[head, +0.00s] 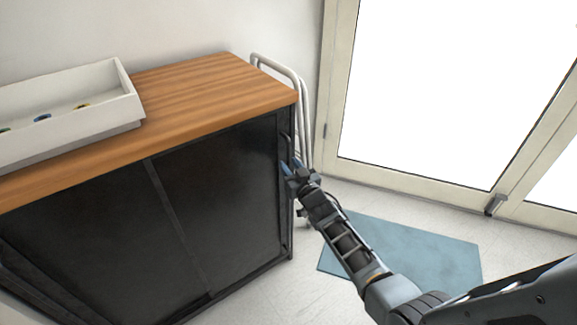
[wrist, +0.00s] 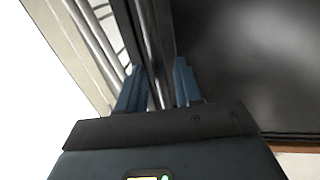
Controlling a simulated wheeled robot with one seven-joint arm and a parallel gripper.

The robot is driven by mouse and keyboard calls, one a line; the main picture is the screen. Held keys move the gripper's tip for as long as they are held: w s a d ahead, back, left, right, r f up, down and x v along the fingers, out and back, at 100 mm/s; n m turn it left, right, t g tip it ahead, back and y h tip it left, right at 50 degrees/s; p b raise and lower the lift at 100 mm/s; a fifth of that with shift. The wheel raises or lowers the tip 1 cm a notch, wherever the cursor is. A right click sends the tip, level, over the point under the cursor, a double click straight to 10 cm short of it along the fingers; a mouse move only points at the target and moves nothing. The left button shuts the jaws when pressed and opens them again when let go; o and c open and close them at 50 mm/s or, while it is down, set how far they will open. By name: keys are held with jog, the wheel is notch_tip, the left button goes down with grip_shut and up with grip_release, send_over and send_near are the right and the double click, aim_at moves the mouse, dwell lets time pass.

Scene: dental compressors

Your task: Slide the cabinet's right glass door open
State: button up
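The cabinet (head: 215,72) has a wood top and two dark glass doors. The right glass door (head: 220,190) covers the right half of the front, from the slanted seam near the middle to the right frame. A slim upright handle (head: 286,138) is at its right edge. My gripper (head: 291,168) is at that edge, below the handle's top. In the wrist view my gripper (wrist: 158,85) has its two blue fingers apart, with a narrow upright bar and dark frame between them. Whether the fingers touch the bar cannot be told. The dark glass (wrist: 250,65) is right of them.
A white tray (head: 128,98) with small coloured items sits on the cabinet top at left. A white tubular frame (head: 290,68) stands beside the cabinet's right end. A blue mat (head: 425,255) lies on the floor, and glazed doors (head: 425,178) are behind it.

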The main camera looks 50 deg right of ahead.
jog(key=shift+x, duration=0.8)
jog(key=shift+c, duration=0.3)
grip_shut()
